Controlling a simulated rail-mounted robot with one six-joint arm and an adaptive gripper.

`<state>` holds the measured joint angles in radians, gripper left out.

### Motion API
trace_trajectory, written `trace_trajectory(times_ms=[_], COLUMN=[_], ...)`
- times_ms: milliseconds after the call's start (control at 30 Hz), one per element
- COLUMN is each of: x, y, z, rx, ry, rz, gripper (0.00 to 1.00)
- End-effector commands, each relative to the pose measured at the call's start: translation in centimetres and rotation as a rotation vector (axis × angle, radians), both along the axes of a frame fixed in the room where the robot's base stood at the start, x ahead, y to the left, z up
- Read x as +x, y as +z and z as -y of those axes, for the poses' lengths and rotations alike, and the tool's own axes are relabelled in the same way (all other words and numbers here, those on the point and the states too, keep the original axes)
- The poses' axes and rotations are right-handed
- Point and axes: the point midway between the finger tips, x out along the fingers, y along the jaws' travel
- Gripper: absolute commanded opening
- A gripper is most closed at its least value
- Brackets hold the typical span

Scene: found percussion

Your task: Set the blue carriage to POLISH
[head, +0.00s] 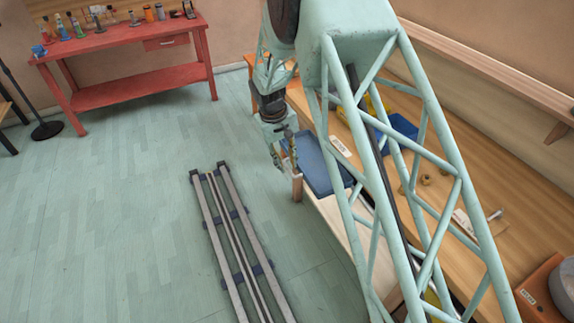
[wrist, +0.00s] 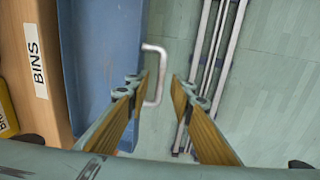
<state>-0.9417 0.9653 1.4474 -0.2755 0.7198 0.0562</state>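The blue carriage (head: 322,168) is a flat blue piece at the near edge of the wooden bench. In the wrist view the blue carriage (wrist: 100,50) fills the left middle, and a pale U-shaped handle (wrist: 161,75) stands out from its right side. My gripper (wrist: 158,84) is open, with the handle showing between its two fingers; I cannot tell whether they touch it. In the head view my gripper (head: 284,157) is beside the carriage's left edge. A label reading BINS (wrist: 38,62) is on the wood beside the carriage. No POLISH label is legible.
Floor rails (head: 240,245) run alongside the bench (head: 433,205). A blue container (head: 402,130) and small brass-coloured items (head: 427,180) are on the bench. A red table (head: 130,88) with bottles stands far left. Open floor (head: 130,210) lies left of the rails.

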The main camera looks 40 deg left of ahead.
Motion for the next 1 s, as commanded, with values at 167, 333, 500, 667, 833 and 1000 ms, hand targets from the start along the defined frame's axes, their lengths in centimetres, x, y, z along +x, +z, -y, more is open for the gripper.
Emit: trace_trajectory(times_ms=[167, 333, 500, 667, 833, 1000], x=[0.11, 0.13, 0.12, 0.11, 0.11, 0.08], y=[-0.81, -0.93, -0.91, -0.91, -0.9, -0.9], z=[0.09, 0.09, 0.09, 0.08, 0.08, 0.1], rx=[-0.001, 0.0, 0.0, 0.0, -0.001, -0.001], ry=[0.0, 0.0, 0.0, 0.0, 0.0, 0.0], rz=[0.0, 0.0, 0.0, 0.0, 0.0, 0.0], gripper=[0.21, 0.21, 0.21, 0.07, 0.0, 0.0])
